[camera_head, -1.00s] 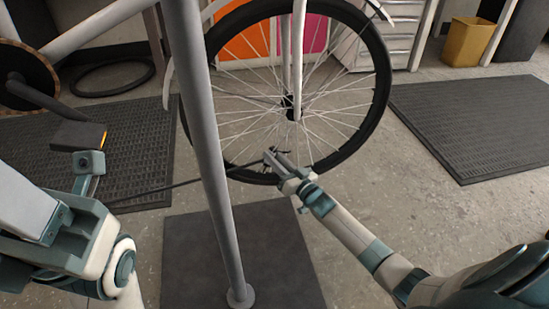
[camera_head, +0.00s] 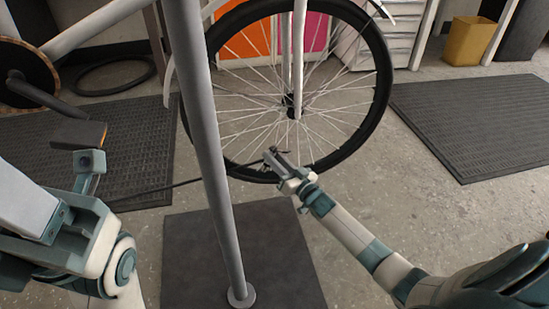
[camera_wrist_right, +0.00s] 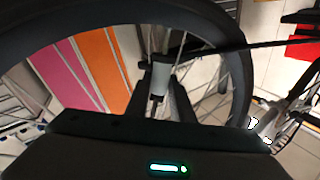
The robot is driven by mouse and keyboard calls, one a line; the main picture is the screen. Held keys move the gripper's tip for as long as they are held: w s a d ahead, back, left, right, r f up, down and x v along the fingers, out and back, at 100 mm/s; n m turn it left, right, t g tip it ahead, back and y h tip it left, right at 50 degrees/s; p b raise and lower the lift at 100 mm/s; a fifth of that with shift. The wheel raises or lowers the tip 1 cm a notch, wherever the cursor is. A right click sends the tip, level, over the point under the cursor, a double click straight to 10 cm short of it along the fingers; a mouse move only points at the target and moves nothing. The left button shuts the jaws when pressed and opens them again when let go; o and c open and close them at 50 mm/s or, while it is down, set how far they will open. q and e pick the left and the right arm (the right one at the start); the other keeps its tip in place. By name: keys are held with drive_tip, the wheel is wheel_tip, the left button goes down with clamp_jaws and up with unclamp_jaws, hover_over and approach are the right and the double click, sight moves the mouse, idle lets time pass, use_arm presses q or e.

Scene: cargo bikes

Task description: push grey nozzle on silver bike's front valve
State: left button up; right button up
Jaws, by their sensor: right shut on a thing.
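The silver bike's front wheel (camera_head: 372,115), with black tyre and pale spokes, stands upright ahead. My right gripper (camera_head: 272,156) is at the lower part of this wheel, by the spokes just above the tyre. In the right wrist view it is shut on the grey nozzle (camera_wrist_right: 160,77), a short light-grey cylinder between its dark fingers. A dark hose (camera_head: 165,187) runs left from it, behind the stand post. The valve is not clearly distinguishable, and I cannot tell whether the nozzle touches it.
A grey stand post (camera_head: 217,185) rises from a dark base plate (camera_head: 190,260) left of my right arm. A pedal (camera_head: 78,134) is near my left arm. Dark mats (camera_head: 480,120) lie on the floor; a yellow bin (camera_head: 468,42) stands at the back right.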

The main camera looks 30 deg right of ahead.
idle(0.3)
drive_tip(key=o, duration=1.1)
drive_tip(key=shift+o, duration=0.4)
drive_tip(key=shift+s, duration=0.1)
